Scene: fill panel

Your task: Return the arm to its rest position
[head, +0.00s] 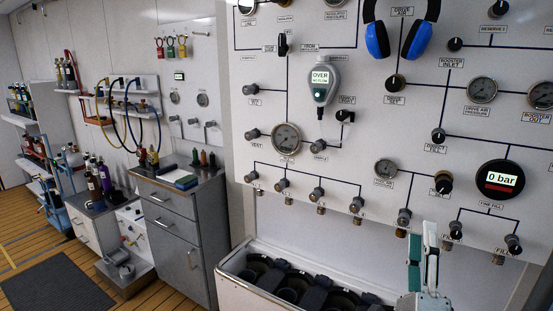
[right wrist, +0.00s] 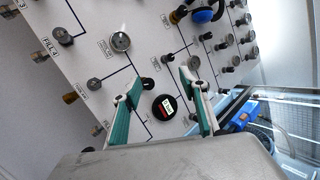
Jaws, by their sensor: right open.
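My right gripper (head: 422,240) is at the bottom right of the head view, in front of the lower part of the white fill panel (head: 350,215). Its teal and pale fingers point up. In the right wrist view the gripper (right wrist: 160,84) has its two fingers spread apart, with nothing between them. The panel lies beyond the fingertips, with a round black display (right wrist: 165,107) seen between the fingers. That display reads 0 bar in the head view (head: 500,179). My left gripper is not in view.
Knobs, gauges and a hanging grey analyser (head: 320,80) stick out from the panel. Blue headphones (head: 402,30) hang at its top. An open bin (head: 235,285) with dark cylinders stands below. A grey cabinet (head: 190,230) stands left, with open wooden floor (head: 75,245) beyond.

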